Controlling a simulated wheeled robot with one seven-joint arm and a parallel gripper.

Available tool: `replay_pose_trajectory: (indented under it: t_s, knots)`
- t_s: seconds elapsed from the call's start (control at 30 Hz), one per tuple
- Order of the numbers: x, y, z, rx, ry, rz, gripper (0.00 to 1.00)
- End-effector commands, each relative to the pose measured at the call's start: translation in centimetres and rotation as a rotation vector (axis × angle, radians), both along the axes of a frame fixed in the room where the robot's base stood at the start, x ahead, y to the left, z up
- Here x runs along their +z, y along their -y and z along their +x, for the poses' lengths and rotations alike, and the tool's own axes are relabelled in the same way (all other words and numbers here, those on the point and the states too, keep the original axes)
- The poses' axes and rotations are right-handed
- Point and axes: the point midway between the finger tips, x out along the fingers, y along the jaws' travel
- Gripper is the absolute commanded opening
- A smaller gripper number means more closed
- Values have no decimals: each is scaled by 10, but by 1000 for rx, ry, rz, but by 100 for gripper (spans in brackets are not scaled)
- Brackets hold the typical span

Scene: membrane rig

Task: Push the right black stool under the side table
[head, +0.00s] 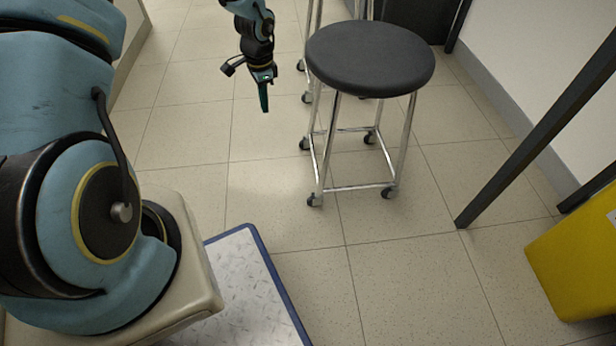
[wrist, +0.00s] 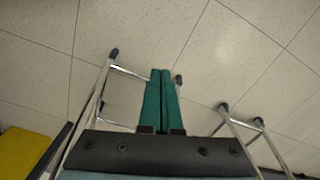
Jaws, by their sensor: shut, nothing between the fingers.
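A stool with a round black seat (head: 370,58) and chrome legs on casters stands upright in the middle of the head view. Its chrome legs appear left of the fingers in the wrist view (wrist: 98,92). My gripper (head: 265,108) is left of this stool in the head view, pointing down, below seat height and apart from it in that picture. In the wrist view the green fingers (wrist: 161,98) are together and hold nothing. A black slanted leg (head: 535,148), seemingly the side table's, stands right of the stool; no tabletop is in view.
Chrome legs of a second stool (head: 308,50) show behind the first; its seat is hidden. A yellow container (head: 580,255) stands at right, past the black leg. A blue-edged platform (head: 245,275) lies at the front. Tiled floor between stool and black leg is clear.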

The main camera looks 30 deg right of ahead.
Motion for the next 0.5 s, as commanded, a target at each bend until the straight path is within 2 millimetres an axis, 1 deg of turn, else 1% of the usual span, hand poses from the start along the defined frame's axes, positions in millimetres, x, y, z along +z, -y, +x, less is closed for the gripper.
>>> replay_pose_trajectory:
  t_s: [0.03,0.1,0.2,0.3,0.4,0.5]
  knots:
    - [-51,16,-6,-61,-10,0,0]
    - [-90,34,-12,-139,-17,-4,0]
    - [-134,54,-20,-230,-22,-7,0]
    - [-162,67,-27,-291,-28,-10,0]
    - [-176,74,-30,-325,-28,-12,0]
    - [-183,76,-32,-339,-30,-13,0]
